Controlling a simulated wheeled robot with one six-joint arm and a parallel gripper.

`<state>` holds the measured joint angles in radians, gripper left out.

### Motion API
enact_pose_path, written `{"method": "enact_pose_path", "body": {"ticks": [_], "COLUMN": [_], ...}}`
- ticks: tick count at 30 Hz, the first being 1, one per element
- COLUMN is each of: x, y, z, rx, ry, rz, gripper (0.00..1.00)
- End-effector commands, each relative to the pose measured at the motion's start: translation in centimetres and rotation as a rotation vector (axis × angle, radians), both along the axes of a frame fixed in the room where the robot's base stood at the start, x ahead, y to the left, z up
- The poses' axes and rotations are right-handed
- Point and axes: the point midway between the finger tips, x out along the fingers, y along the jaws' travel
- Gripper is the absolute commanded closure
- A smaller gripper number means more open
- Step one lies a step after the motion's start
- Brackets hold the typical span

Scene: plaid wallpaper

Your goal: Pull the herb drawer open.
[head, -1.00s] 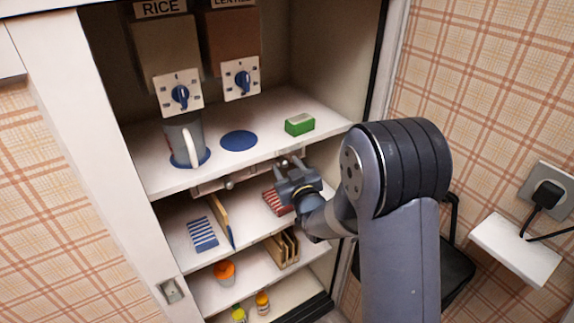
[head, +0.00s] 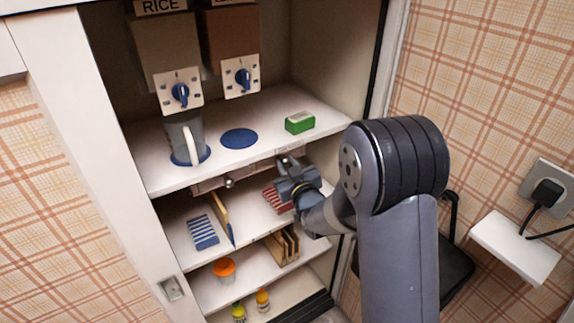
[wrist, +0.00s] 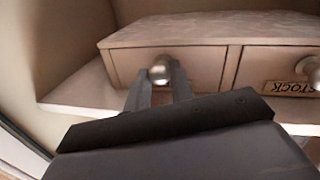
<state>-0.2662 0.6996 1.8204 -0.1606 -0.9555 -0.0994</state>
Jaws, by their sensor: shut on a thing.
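A drawer unit hangs under the shelf that holds the cup; its front shows partly in the head view. In the wrist view, which looks upside down, two drawer fronts sit side by side and look about flush. The left one there (wrist: 205,65) has a round metal knob (wrist: 159,70); its label cannot be seen. The right one (wrist: 285,62) carries an inverted STOCK label and its own knob (wrist: 306,68). My gripper (wrist: 160,80) is shut on the left knob, one finger on each side. In the head view, my gripper (head: 284,168) is at the right end of the unit.
Above are RICE (head: 165,45) and lentil dispensers (head: 230,40), a grey cup (head: 183,138), a blue disc (head: 239,139) and a green block (head: 299,122). Lower shelves hold striped cloths, wooden dividers and an orange-topped jar (head: 224,270). The cupboard's side wall stands close to my arm.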

Motion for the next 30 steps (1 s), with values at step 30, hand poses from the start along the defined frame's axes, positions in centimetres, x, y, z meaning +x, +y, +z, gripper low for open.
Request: {"method": "enact_pose_path", "body": {"ticks": [30], "x": [-11.3], "y": [-7.7], "z": [-0.2], "rx": [-0.001], "ry": [-0.001], "rz": [-0.004], "gripper": [1.0]}}
